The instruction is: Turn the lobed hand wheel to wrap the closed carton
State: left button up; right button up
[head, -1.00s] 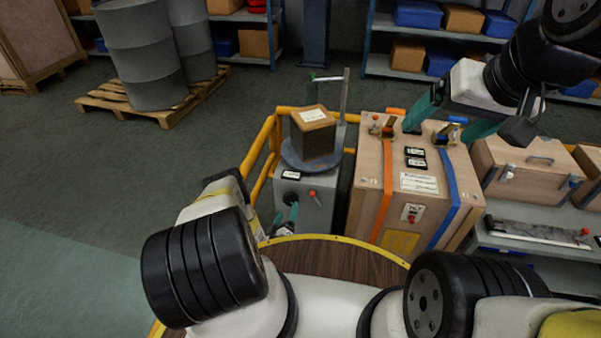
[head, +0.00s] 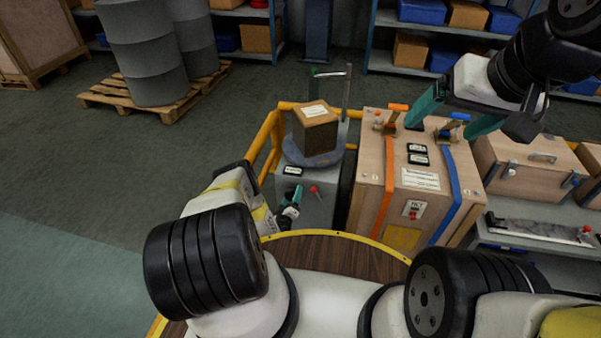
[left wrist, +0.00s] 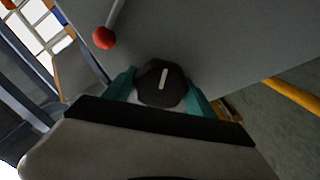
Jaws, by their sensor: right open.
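The closed brown carton (head: 315,130) with a white label sits on the round grey turntable (head: 297,154) of a grey machine (head: 318,208). The lobed hand wheel (left wrist: 160,84) is black with a white mark, on the machine's front face. In the left wrist view my left gripper (left wrist: 161,80) has one teal finger on each side of the wheel, close to its rim; whether they press on it is unclear. In the head view the left gripper (head: 289,199) partly hides the wheel. My right gripper (head: 448,116) is open above the wooden crate's top.
A red-tipped lever (head: 314,190) stands just right of the wheel, and its red ball (left wrist: 103,38) is close to my left gripper. A yellow rail (head: 262,140) runs left of the machine. The wooden crate (head: 372,190) with orange and blue straps stands close on the right.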

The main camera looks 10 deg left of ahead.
pick_arm(q)
jog(key=c, duration=0.6)
jog(key=shift+m, duration=0.4)
jog(key=m, duration=0.5)
jog(key=shift+d, duration=0.1)
jog(key=m, duration=0.4)
jog(key=shift+m, duration=0.4)
jog(key=shift+s+f+m, duration=0.1)
jog(key=shift+m, duration=1)
jog(key=o, duration=1.4)
